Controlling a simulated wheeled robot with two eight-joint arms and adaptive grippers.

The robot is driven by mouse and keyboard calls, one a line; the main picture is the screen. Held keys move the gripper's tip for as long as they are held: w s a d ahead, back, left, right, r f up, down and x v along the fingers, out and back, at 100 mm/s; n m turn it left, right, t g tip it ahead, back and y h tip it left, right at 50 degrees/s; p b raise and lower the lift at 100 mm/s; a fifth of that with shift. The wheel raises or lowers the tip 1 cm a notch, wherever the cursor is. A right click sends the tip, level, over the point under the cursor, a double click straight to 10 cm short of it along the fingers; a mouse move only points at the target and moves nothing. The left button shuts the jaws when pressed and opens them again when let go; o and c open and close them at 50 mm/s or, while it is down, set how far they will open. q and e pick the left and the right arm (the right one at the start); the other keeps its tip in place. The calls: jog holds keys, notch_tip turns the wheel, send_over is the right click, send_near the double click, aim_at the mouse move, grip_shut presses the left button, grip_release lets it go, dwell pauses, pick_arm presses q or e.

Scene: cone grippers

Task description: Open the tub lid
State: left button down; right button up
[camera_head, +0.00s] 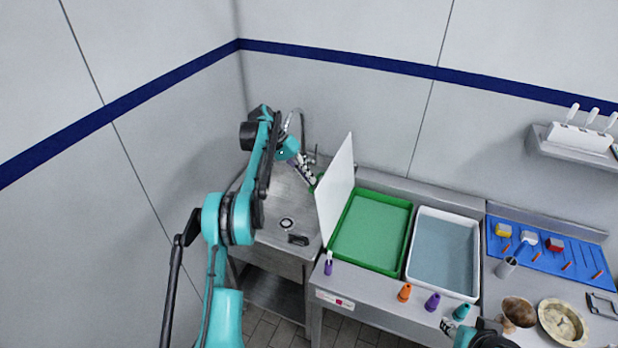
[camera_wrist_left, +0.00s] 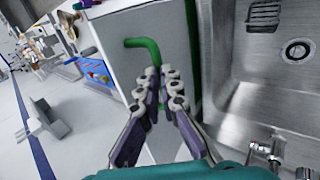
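The green tub (camera_head: 371,234) stands on the counter with its top uncovered. Its white lid (camera_head: 336,190) stands roughly upright along the tub's left side. A green bent handle (camera_wrist_left: 141,43) is on the lid's outer face, and the lid fills the middle of the left wrist view (camera_wrist_left: 166,30). My left gripper (camera_head: 312,182) is at that face, left of the lid. In the left wrist view its fingers (camera_wrist_left: 162,75) are close together on either side of the handle, shut on it. My right gripper (camera_head: 450,326) shows only partly at the bottom edge; its opening is unclear.
A white tub (camera_head: 446,251) stands right of the green one. A steel sink (camera_head: 287,205) is on the left, below my left arm. A blue mat (camera_head: 549,254) and bowl (camera_head: 562,322) are at the right.

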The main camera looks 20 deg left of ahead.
pick_arm(q)
jog(key=shift+s+d+f+g, duration=0.15)
jog(key=shift+f, duration=0.4)
jog(key=shift+s+d+f+g, duration=0.1)
jog(key=shift+d+f+g, duration=0.05)
jog(key=shift+f, duration=0.4)
pick_arm(e)
jog(key=shift+d+f, duration=0.1)
jog(key=shift+f, duration=0.1)
pick_arm(q)
jog(key=c, duration=1.6)
grip_release()
jog(key=shift+w+d+f, duration=0.15)
jog(key=shift+w+d, duration=0.1)
jog(key=shift+w, duration=0.25)
notch_tip(320, 180, up, 10)
pick_arm(e)
jog(key=shift+w+d, duration=0.1)
jog(key=shift+w, duration=0.2)
